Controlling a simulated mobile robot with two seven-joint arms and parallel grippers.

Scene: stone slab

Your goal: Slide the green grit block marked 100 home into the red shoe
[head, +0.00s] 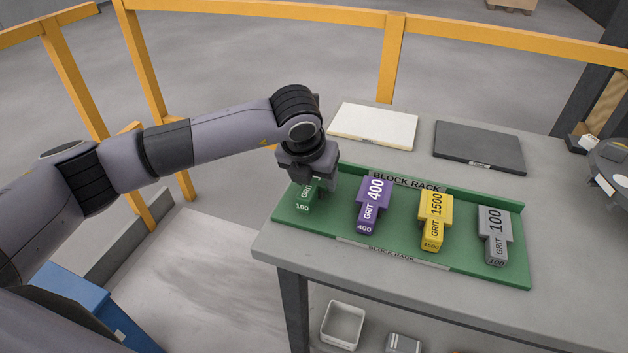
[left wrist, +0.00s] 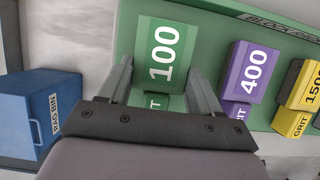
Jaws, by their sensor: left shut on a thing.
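The green grit block (head: 304,198) marked 100 stands at the left end of the green block rack (head: 345,240). In the left wrist view the green block (left wrist: 163,55) lies between the two fingers of my left gripper (left wrist: 160,90), with its white 100 facing the camera. My left gripper (head: 308,180) comes from above and is shut on the green block, hiding its upper part in the head view. The block still appears to be at its place on the rack; I cannot tell whether it is lifted. I see no red shoe in either view. My right gripper is not in view.
A purple 400 block (head: 372,205), a yellow 1500 block (head: 434,218) and a grey 100 block (head: 494,235) stand along the rack. A white slab (head: 373,126) and a dark slab (head: 479,147) lie behind it. A blue rag bin (left wrist: 45,108) is at the left.

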